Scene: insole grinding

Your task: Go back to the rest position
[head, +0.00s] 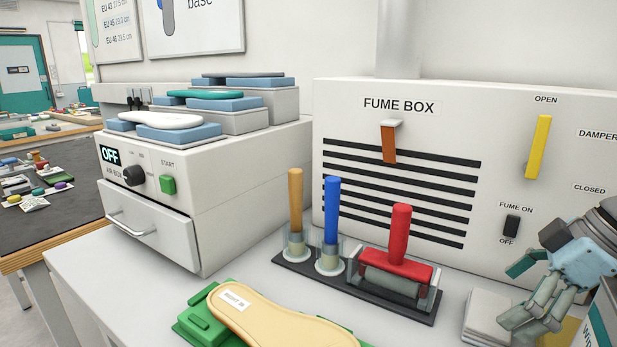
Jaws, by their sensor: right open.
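My right gripper (530,290) is at the lower right of the head view, in front of the fume box (400,200). Its fingers are apart and hold nothing that I can see. It hangs above the pale stack of sheets (484,312) and beside a box with a blue label, partly cut off by the frame edge. A tan insole (275,320) with a white label lies on a green holder (202,320) at the bottom middle. My left gripper is out of the picture.
A black rack (290,268) holds an orange-handled tool (295,205), a blue-handled tool (331,215) and a red-handled roller (399,240). The white oven (215,185), its display reading OFF, stands left with insoles on blue blocks on top. The white table front left is clear.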

